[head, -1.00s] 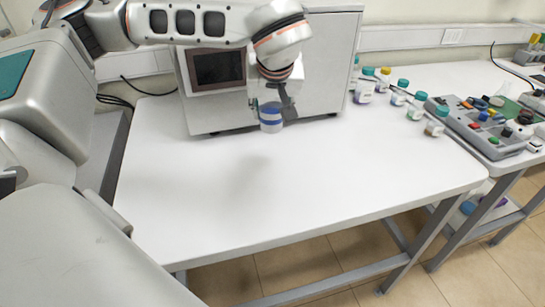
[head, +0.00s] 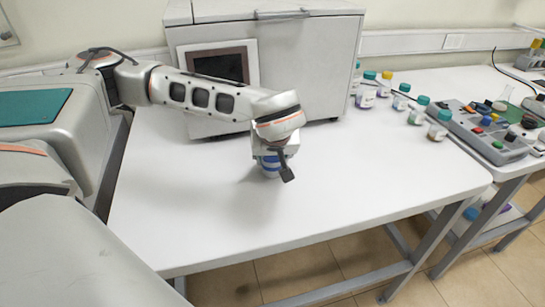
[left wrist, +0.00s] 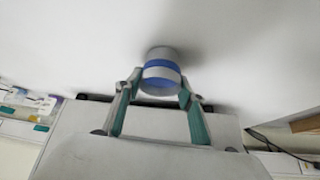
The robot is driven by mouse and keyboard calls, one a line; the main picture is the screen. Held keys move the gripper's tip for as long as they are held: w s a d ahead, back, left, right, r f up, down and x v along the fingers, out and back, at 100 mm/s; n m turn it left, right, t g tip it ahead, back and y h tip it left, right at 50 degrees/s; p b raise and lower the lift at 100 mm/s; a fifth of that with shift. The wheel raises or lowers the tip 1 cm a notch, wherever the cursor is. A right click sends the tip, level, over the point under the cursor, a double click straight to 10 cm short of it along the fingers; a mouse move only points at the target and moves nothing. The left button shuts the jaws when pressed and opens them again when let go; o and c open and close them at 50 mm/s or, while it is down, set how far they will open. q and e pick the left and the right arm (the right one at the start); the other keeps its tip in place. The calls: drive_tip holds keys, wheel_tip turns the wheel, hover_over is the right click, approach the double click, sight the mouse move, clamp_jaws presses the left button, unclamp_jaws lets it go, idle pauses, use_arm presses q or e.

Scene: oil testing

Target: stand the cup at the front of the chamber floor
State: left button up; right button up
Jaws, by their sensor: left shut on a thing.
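The cup (head: 268,170), white or clear with a blue band, is in my left gripper (head: 275,163), in front of the chamber. In the left wrist view the cup (left wrist: 160,69) sits between the two fingers of the gripper (left wrist: 161,86), which are shut on its sides. The cup is over the white table; whether it touches the top is unclear. The grey box-shaped chamber (head: 311,65), with a dark screen on its front, stands at the back of the table. Its floor is not visible. My right gripper is not in view.
Several small bottles with coloured caps (head: 365,92) stand right of the chamber. A grey tray-like block (head: 485,133) with coloured parts lies further right. The white table (head: 330,210) is clear in the middle and front.

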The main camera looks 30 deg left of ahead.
use_arm(q)
drive_tip(key=shift+r, duration=0.1)
drive_tip(key=o, duration=1.2)
